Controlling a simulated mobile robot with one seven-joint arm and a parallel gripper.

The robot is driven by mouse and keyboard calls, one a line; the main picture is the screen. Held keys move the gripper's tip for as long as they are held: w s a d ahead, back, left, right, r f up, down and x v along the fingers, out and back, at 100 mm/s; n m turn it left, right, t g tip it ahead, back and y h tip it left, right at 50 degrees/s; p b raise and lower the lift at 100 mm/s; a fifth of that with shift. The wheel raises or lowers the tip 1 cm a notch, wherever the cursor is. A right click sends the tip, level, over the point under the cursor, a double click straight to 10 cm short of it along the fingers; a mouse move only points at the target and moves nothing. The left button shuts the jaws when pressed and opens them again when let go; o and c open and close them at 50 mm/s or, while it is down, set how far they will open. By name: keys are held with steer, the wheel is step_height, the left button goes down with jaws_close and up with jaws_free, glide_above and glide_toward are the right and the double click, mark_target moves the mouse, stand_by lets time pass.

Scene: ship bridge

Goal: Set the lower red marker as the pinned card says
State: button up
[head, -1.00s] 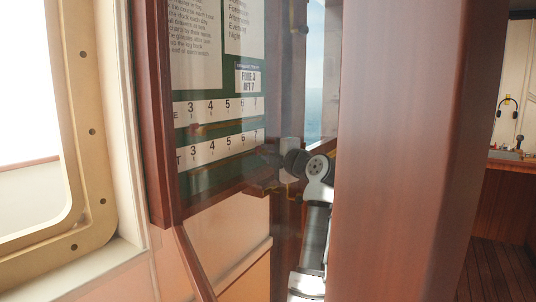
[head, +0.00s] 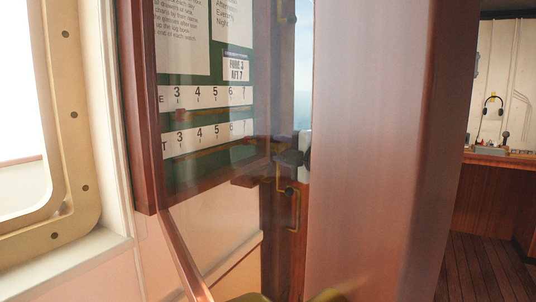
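A green board in a wooden case stands left of centre, seen partly through a glass pane. The pinned card (head: 236,68) reads "FORE 3 AFT 7". The upper scale (head: 210,97) and lower scale (head: 209,138) carry numbers 3 to 7. A small red spot, apparently the upper marker (head: 181,114), sits just under the upper scale near 3. I cannot make out the lower red marker; reflections blur the rail below the lower scale. My gripper (head: 284,158) is a dark shape at the right of the board, blurred by the glass; its fingers are unclear.
A wide wooden upright (head: 385,150) fills the right centre, close to the camera. A brass fitting (head: 294,210) shows through the glass. A window frame (head: 75,115) is at left.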

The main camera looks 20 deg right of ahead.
steer(key=v, duration=0.3)
steer(key=shift+s+b, duration=0.35)
steer(key=shift+d, duration=0.1)
